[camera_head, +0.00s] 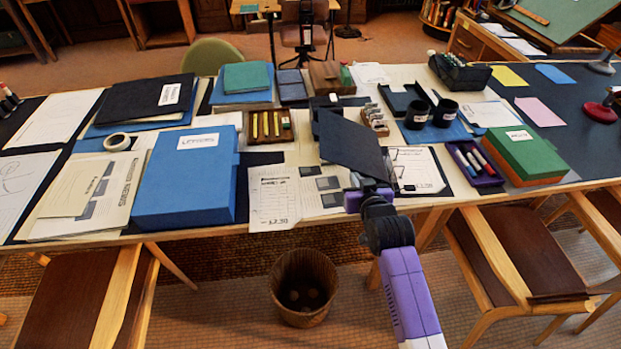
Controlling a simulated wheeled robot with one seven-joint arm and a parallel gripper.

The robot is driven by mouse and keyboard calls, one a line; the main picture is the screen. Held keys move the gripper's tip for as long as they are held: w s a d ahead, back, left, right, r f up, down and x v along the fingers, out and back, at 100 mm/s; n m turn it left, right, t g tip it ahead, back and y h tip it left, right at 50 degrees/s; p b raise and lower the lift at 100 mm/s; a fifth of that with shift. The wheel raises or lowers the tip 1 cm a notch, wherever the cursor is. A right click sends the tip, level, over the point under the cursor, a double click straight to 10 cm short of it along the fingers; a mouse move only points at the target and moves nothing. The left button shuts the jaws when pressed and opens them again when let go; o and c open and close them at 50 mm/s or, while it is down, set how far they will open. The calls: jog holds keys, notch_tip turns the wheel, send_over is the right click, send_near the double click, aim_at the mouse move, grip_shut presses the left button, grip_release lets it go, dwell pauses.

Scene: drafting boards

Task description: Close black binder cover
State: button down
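A black binder cover (350,146) stands tilted up in the middle of the table. White printed pages (415,170) lie on the binder's dark base just to its right. My gripper (371,187) is at the cover's lower right corner, near the table's front edge. It looks close to or touching the cover, but I cannot tell which. The fingers are mostly hidden by my wrist, so their opening does not show.
A blue box (188,185) and loose sheets (272,195) lie left of the binder. A purple tray of markers (474,162) and a green-topped box (523,150) are on the right. Black cups (445,112) stand behind. A wastebasket (304,285) and chairs are below the front edge.

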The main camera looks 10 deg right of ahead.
jog(key=shift+d+r+p, duration=0.25)
jog(key=shift+r+p, duration=0.3)
jog(key=shift+r, duration=0.15)
jog(key=shift+d+r+p, duration=0.25)
jog(key=shift+r+p, duration=0.3)
jog(key=shift+r, duration=0.1)
jog(key=shift+d+r+p, duration=0.8)
jog(key=shift+r+p, duration=0.05)
jog(key=shift+r, duration=0.2)
jog(key=shift+d, duration=0.1)
